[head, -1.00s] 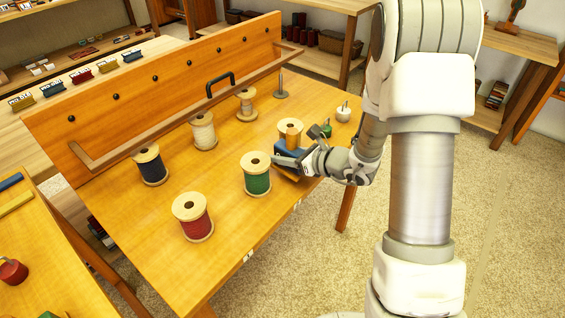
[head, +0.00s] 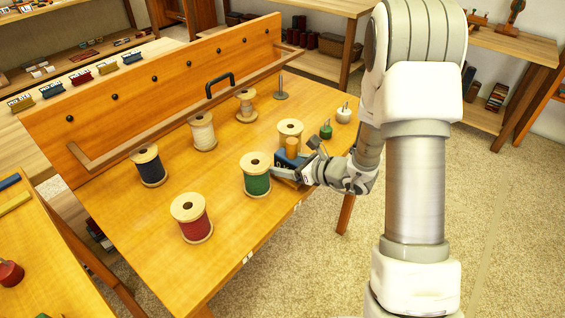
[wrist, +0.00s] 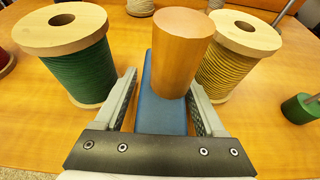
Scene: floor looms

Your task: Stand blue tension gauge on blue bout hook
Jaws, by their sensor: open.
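A blue block (wrist: 160,108) with an upright wooden cylinder (wrist: 181,52) lies between my gripper's fingers; it may be the blue tension gauge. My gripper (wrist: 162,80) is open, with a finger on each side of the block. In the head view, my gripper (head: 282,173) is low at the table's right edge, beside the green spool, and partly hides the block (head: 285,160). Small coloured pieces stand in a row on the back left bench, one of them blue (head: 132,57); I cannot tell whether it is the blue bout hook.
The green spool (head: 256,175) is close left of my gripper and the yellow spool (head: 291,128) is just behind. Red (head: 192,218), navy (head: 149,166) and cream (head: 203,132) spools stand on the table (head: 225,185). Green (head: 326,131) and white (head: 343,114) pegged weights stand at right.

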